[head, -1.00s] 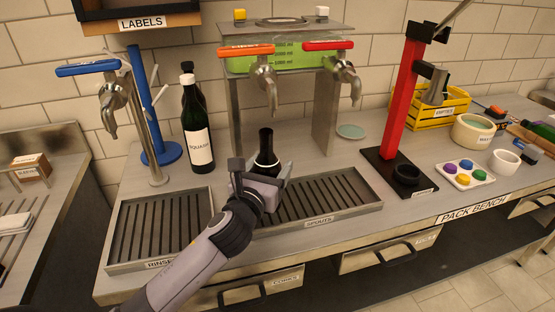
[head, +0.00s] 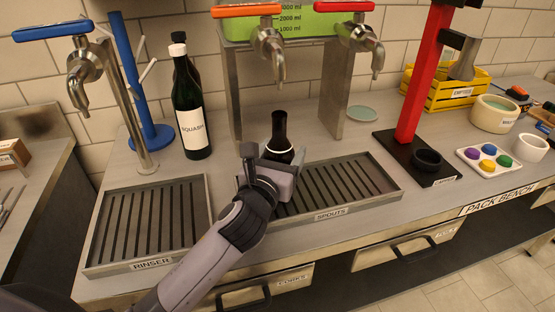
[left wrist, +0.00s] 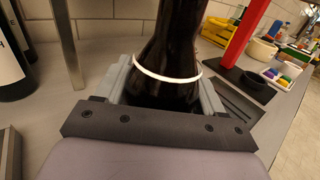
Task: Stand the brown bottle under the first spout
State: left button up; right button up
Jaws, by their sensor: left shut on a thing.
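The brown bottle (head: 279,131) is dark, upright, with a pale ring round its shoulder. It is at the left end of the grated tray marked SPOUTS (head: 370,195), below the orange-handled spout (head: 272,60). My left gripper (head: 281,165) is shut on the bottle's body. In the left wrist view the bottle (left wrist: 172,45) stands between both fingers. The gripper hides the bottle's base, so I cannot tell whether it touches the tray. A second spout with a red handle (head: 365,42) is to the right. My right gripper is not in view.
A green SQUASH bottle (head: 188,85) stands behind left, near a blue rack (head: 131,80). The RINSER tray (head: 95,225) and blue-handled tap (head: 84,68) are at left. A red capper (head: 411,85), a cap tray (head: 487,160) and a yellow crate (head: 440,95) stand at right.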

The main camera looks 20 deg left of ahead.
pick_arm(q)
jog(key=shift+d, duration=0.1)
jog(key=shift+f, duration=0.15)
jog(key=o, duration=1.4)
jog(key=shift+o, duration=0.2)
jog(key=s, duration=1.2)
jog(key=shift+a, duration=0.2)
